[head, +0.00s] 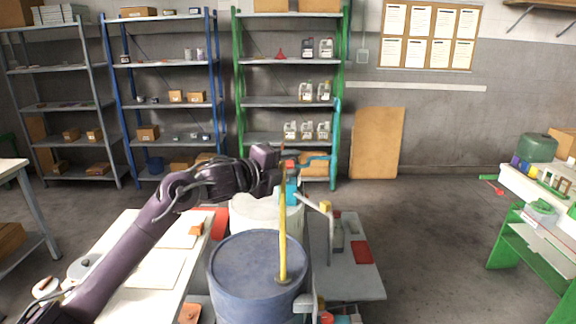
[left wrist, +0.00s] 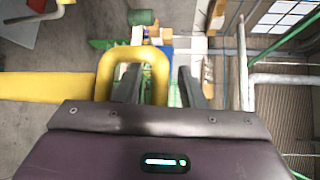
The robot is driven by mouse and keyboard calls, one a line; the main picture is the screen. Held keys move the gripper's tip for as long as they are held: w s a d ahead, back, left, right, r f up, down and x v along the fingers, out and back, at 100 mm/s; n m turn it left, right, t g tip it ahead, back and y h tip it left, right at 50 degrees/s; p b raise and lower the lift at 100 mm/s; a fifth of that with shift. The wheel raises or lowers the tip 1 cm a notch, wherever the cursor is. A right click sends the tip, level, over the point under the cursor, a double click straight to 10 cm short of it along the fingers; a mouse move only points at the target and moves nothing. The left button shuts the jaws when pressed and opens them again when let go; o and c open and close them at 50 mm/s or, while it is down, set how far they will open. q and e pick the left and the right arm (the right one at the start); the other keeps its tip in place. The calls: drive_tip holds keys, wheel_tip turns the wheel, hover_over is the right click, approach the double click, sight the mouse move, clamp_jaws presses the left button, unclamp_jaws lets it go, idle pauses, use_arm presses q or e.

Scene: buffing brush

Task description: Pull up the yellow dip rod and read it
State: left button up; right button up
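The yellow dip rod (head: 283,232) stands nearly upright in the lid of the blue drum (head: 246,262). Its foot meets a small collar near the lid's right edge, and a long length shows above the lid. My left gripper (head: 279,172) is beside its upper end. In the left wrist view the rod (left wrist: 45,87) runs in from the left and ends in a yellow loop handle. My left gripper's fingers (left wrist: 160,88) are apart; one appears within the loop's opening and the other beyond its right side. Any markings on the rod are too small to read. My right gripper is not seen.
A pale drum (head: 262,215) with a teal pump (head: 292,192) stands behind the blue drum. A bench with papers (head: 154,272) is at left, and a grey table with a red item (head: 362,252) at right. Shelves line the back wall. Open floor lies at right.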

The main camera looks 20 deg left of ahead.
use_arm(q)
drive_tip(key=shift+s+a+f+b, duration=0.1)
drive_tip(key=shift+s+a+b, duration=0.15)
drive_tip(key=shift+s+b, duration=0.2)
drive_tip(key=b+v, duration=0.2)
drive_tip(key=v, duration=0.4)
drive_tip(key=shift+s+a, duration=0.15)
drive_tip(key=shift+s, duration=0.2)
